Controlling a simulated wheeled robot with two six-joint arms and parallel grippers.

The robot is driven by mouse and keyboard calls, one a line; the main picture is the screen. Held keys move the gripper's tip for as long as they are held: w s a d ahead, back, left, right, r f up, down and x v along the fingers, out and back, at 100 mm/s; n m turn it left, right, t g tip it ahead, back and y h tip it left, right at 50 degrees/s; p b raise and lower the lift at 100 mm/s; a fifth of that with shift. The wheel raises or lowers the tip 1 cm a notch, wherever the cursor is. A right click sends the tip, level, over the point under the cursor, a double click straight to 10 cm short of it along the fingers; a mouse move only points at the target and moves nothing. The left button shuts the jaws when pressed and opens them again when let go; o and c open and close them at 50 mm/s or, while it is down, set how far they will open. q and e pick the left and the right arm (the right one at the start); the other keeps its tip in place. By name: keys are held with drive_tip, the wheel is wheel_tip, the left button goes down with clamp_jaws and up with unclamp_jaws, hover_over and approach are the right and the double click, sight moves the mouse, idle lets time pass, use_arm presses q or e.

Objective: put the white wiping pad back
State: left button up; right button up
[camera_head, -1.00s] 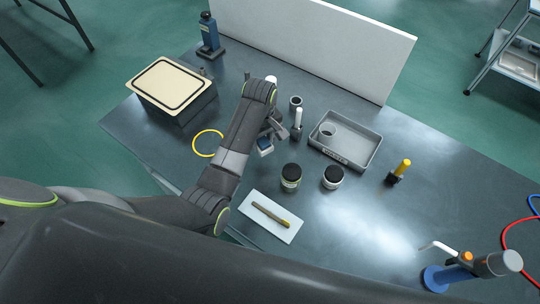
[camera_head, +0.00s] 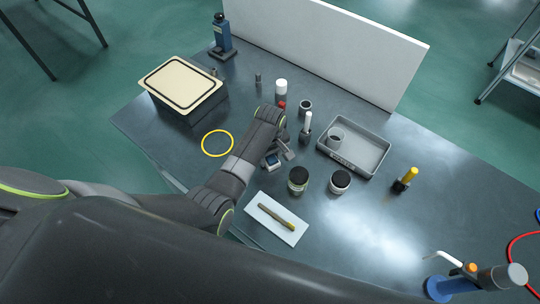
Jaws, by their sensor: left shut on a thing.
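My left gripper (camera_head: 279,157) is over the middle of the dark table, left of the two black-lidded jars. I cannot tell whether the block touches the table. A white flat rectangle (camera_head: 259,212) lies near the front edge with a brown and yellow stick on it. My right gripper is not in view.
Black-lidded jars (camera_head: 298,180) (camera_head: 340,182) stand close right of the gripper. A grey tray (camera_head: 372,160) holding a cup is behind them. A yellow ring (camera_head: 204,150) lies left, near a cream-topped box (camera_head: 185,88). A white panel (camera_head: 330,48) bounds the back.

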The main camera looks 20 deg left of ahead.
use_arm(q)
drive_tip(key=o, duration=0.8)
drive_tip(key=shift+o, duration=0.7)
wheel_tip(320, 180, up, 12)
drive_tip(key=shift+r, duration=0.1)
